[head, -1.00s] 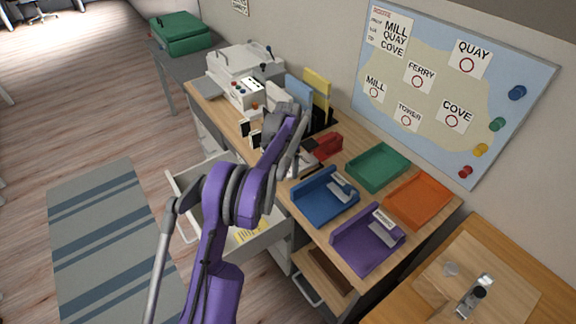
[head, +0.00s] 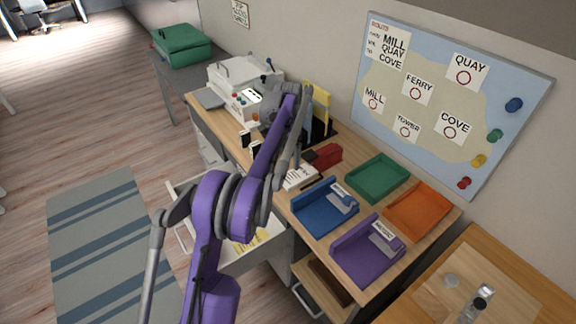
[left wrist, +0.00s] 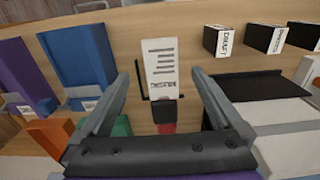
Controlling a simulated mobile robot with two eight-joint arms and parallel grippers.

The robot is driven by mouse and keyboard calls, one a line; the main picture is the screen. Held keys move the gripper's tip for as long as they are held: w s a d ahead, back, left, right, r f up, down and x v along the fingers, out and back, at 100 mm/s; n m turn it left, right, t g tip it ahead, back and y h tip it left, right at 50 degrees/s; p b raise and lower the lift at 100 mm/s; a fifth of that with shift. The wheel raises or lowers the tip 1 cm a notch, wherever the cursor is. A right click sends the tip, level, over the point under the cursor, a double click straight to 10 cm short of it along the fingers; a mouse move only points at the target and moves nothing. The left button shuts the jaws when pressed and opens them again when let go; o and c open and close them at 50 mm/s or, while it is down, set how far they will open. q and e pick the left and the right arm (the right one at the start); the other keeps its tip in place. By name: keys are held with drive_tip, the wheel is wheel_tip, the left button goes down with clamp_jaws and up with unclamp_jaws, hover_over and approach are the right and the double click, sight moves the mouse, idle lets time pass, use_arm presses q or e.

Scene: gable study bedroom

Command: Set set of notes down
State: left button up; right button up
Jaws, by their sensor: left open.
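The set of notes (head: 300,177), a white sheet with dark printed lines, lies on the wooden desk beside a red object. In the left wrist view the notes (left wrist: 161,62) lie flat beyond and between my fingers, with a dark strip along one side. My left gripper (left wrist: 160,78) is open and empty, its two grey fingers apart with the notes seen in the gap. In the head view my purple arm reaches over the desk, and the fingertips are hard to make out. My right gripper is not in view.
Blue (head: 318,212), purple (head: 352,262), green (head: 366,185) and orange (head: 428,215) trays stand right of the notes. The red object (head: 326,157) sits behind them. A white machine (head: 240,78) stands at the desk's far end. An open drawer (head: 262,250) juts out at the front.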

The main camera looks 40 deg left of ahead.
use_arm(q)
drive_tip(key=s+d+r+t, duration=0.1)
drive_tip(key=s+d+r, duration=0.15)
drive_tip(key=d, duration=0.25)
drive_tip(key=s+d+r+n, duration=0.1)
drive_tip(key=s+d+r, duration=0.1)
drive_tip(key=s+d, duration=0.25)
drive_tip(key=s+d+r+t, duration=0.1)
drive_tip(key=s+d+r, duration=0.15)
drive_tip(key=d, duration=0.35)
drive_tip(key=s+d+f+t, duration=0.1)
drive_tip(key=s+d+f, duration=0.2)
drive_tip(key=s, duration=0.4)
drive_tip(key=s+d+f+n+t, duration=0.1)
drive_tip(key=s+d+f, duration=0.2)
drive_tip(key=s+d, duration=0.2)
drive_tip(key=s+d+f+n+t, duration=0.1)
drive_tip(key=s+d+f, duration=0.2)
drive_tip(key=s, duration=0.6)
drive_tip(key=shift+d+f, duration=0.15)
drive_tip(key=shift+d, duration=0.35)
drive_tip(key=shift+c, duration=0.2)
